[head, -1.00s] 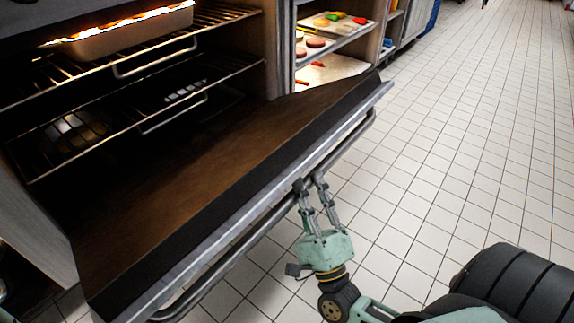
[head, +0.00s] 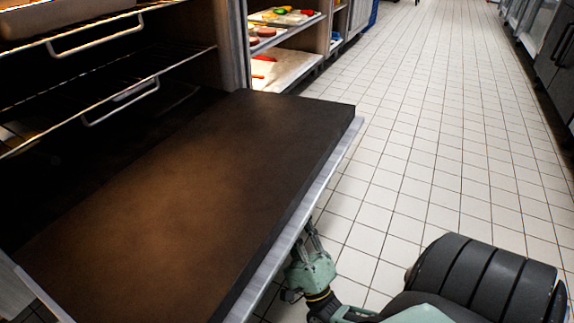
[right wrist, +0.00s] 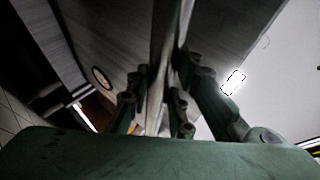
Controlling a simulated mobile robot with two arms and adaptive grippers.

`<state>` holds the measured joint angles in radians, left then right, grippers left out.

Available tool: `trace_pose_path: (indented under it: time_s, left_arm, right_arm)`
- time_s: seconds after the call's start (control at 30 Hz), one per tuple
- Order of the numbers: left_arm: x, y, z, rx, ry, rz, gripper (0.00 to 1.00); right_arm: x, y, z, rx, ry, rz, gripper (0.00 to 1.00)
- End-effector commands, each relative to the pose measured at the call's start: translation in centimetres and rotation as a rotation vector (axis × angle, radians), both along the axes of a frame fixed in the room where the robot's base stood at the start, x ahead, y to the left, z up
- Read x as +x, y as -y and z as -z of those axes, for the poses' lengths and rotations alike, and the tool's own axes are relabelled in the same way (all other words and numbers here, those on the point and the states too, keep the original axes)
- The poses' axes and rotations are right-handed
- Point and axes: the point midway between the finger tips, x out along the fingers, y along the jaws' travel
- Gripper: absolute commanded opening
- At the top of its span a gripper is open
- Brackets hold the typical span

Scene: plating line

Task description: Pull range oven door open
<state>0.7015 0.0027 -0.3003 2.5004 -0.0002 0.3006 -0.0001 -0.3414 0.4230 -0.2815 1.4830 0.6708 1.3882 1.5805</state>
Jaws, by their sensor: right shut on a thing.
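The oven door (head: 190,195) is folded down and lies close to level in the head view, its dark brown inner face up and a pale metal edge along its outer side. My right gripper (head: 311,233) is at that outer edge, and its fingertips are partly hidden beneath it. In the right wrist view my right gripper (right wrist: 160,100) has its fingers on both sides of a long bar, the door handle (right wrist: 163,60), and is shut on it. The handle is hidden by the door in the head view. My left gripper is not in view.
The oven cavity holds wire racks (head: 110,95), with a pan (head: 60,18) on the upper one. Shelves with food trays (head: 285,68) stand beyond the oven. The tiled floor (head: 430,120) to the right is clear, with dark cabinets (head: 550,50) at the far right.

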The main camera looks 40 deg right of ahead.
Motion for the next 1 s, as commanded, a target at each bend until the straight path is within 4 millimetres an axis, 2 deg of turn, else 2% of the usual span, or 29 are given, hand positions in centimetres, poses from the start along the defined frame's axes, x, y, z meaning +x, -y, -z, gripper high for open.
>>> trace_pose_path:
  time_s: [0.03, 0.27, 0.3, 0.5, 0.87, 1.0]
  left_arm:
    - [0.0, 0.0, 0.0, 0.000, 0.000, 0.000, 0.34]
    - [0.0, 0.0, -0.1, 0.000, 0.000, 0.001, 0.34]
    - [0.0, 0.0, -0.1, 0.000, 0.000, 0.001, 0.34]
    - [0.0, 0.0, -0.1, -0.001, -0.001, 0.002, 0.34]
    - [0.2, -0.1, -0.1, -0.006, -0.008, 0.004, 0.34]
    - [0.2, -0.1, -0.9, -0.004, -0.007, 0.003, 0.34]
  right_arm:
    - [0.6, -0.3, -0.2, -0.004, -0.002, -0.015, 0.00]
    - [0.6, -0.4, -0.4, -0.005, 0.000, -0.016, 0.00]
    - [0.6, -0.4, -0.4, -0.005, 0.001, -0.017, 0.21]
    - [0.5, -0.4, -0.3, -0.004, -0.001, -0.013, 0.38]
    - [0.3, -0.3, -0.3, -0.003, -0.003, -0.008, 0.39]
    - [0.3, -1.0, -1.3, -0.007, -0.022, -0.007, 0.39]
